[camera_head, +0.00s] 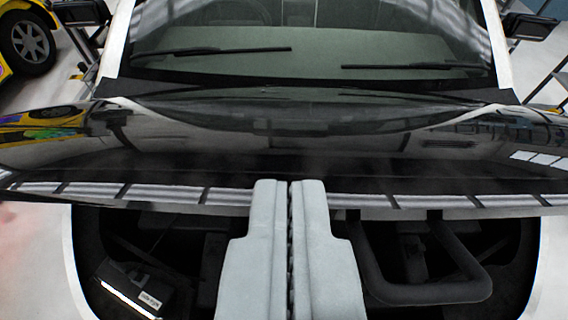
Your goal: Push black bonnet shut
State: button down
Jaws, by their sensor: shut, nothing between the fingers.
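The black bonnet (180,158) spans the picture in front of the windscreen, glossy with reflections of lights and shelving. It stands partly raised, and the dark engine bay (150,255) shows below its front edge. My gripper (290,183) is shut and empty at the bottom middle. Its fingertips overlap the bonnet's front edge in the view; I cannot tell whether they touch it. The fingers hide the middle of that edge and part of the bay.
The windscreen (310,55) with two wipers lies behind the bonnet. Wing mirrors (528,25) stick out at both sides. A yellow car (28,38) stands at the far left. Grey metal racks are at the right. A black box with a label (145,285) sits in the bay.

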send_over(288, 168)
jog(key=s, duration=0.3)
jog(key=f, duration=0.3)
jog(key=shift+w+a+f, duration=0.15)
jog(key=shift+w+f, duration=0.1)
jog(key=shift+f, duration=0.15)
jog(key=shift+w+f, duration=0.15)
jog(key=shift+f, duration=0.15)
jog(key=shift+s+f, duration=0.25)
jog(key=shift+f, duration=0.3)
jog(key=shift+s+f, duration=0.15)
jog(key=shift+f, duration=1.05)
